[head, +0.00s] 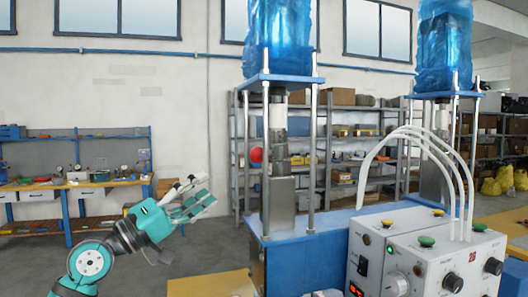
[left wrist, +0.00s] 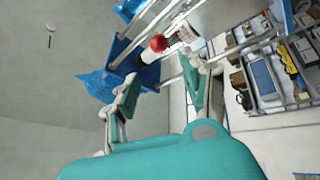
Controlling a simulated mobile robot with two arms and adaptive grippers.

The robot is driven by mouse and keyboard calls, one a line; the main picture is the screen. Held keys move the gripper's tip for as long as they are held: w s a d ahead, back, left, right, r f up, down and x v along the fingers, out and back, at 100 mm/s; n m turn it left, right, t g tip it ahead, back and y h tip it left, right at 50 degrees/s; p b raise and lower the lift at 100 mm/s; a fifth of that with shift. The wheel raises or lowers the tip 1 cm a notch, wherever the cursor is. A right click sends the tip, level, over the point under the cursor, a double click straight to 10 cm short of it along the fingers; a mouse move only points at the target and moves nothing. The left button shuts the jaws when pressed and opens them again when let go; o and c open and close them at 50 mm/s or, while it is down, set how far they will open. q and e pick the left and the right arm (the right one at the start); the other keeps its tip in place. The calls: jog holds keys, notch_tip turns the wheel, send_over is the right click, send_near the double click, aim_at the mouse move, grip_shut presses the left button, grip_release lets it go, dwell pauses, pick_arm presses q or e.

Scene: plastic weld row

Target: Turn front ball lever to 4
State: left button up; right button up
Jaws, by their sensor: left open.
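The front ball lever shows as a red ball (head: 256,155) on the left side of the front press column. In the left wrist view the red ball (left wrist: 158,43) lies beyond the fingertips, roughly between their lines. My left gripper (head: 203,190) is teal with pale finger links. It is open and empty, below and to the left of the ball in the head view, and apart from it. In the left wrist view its two fingers (left wrist: 160,74) are spread wide. The lever's scale and the number 4 cannot be made out. My right gripper is not in view.
Silver posts and a blue top plate (head: 283,78) frame the lever on the blue press base (head: 335,240). A control box (head: 428,255) with buttons and white hoses stands at the right. A workbench (head: 75,185) is at the back left. Space left of the press is open.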

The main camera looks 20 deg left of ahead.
aim_at(257, 154)
pick_arm(q)
jog(key=p+x, duration=0.3)
jog(key=x, duration=0.4)
jog(key=p+x, duration=0.3)
jog(key=x, duration=0.4)
jog(key=shift+w+d+r, duration=0.15)
jog(key=shift+w+r, duration=0.1)
jog(key=shift+r, duration=0.15)
jog(key=shift+w+d+r, duration=0.1)
jog(key=shift+w+d, duration=0.2)
jog(key=shift+w, duration=0.1)
grip_shut()
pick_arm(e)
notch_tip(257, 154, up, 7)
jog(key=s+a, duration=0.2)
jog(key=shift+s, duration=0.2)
